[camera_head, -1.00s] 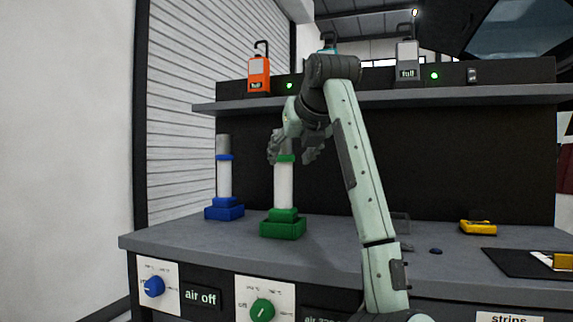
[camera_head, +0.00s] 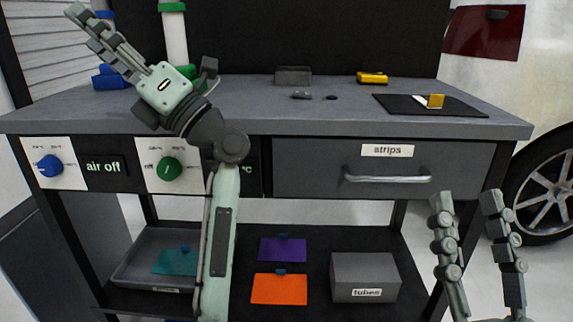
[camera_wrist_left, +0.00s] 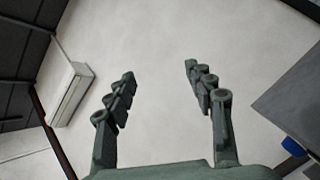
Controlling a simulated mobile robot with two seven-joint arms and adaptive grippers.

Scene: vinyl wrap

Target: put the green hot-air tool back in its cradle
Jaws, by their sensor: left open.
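The green hot-air tool (camera_head: 175,38), a white tube with green bands, stands upright in the head view; its top is cut off by the frame. Its foot is at the green cradle (camera_head: 187,72) on the bench, partly hidden behind my left arm. My left gripper (camera_head: 82,28) is open and empty, left of the tool and apart from it, fingers pointing up and left. In the left wrist view its spread fingers (camera_wrist_left: 160,72) have only wall behind them. My right gripper (camera_head: 468,200) is open and empty in front of the bench at the lower right.
A blue cradle (camera_head: 109,78) stands left of the green one, partly behind my left gripper. A grey block (camera_head: 293,75), yellow tool (camera_head: 372,78) and black mat (camera_head: 460,110) lie on the bench.

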